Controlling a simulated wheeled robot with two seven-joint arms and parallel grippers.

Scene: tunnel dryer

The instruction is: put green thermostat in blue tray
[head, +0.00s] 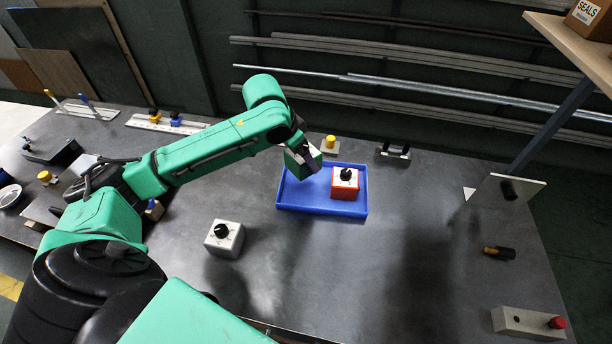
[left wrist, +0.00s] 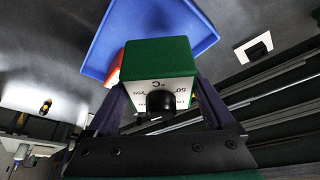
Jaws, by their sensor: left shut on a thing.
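My left gripper (head: 297,160) is shut on the green thermostat (left wrist: 157,60), a green box with a white dial face and a black knob. In the head view the green thermostat (head: 313,158) is partly hidden by the gripper, over the left back part of the blue tray (head: 290,205). The left wrist view shows my left gripper (left wrist: 160,112) with a finger on each side of it, and the blue tray (left wrist: 105,38) beyond it. I cannot tell whether the thermostat touches the tray. My right gripper is not in view.
A red thermostat (head: 345,185) sits in the right part of the tray. A white thermostat (head: 224,239) stands on the table left of the tray. A yellow-button box (head: 330,145) and a black-handled block (head: 395,153) are behind it.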

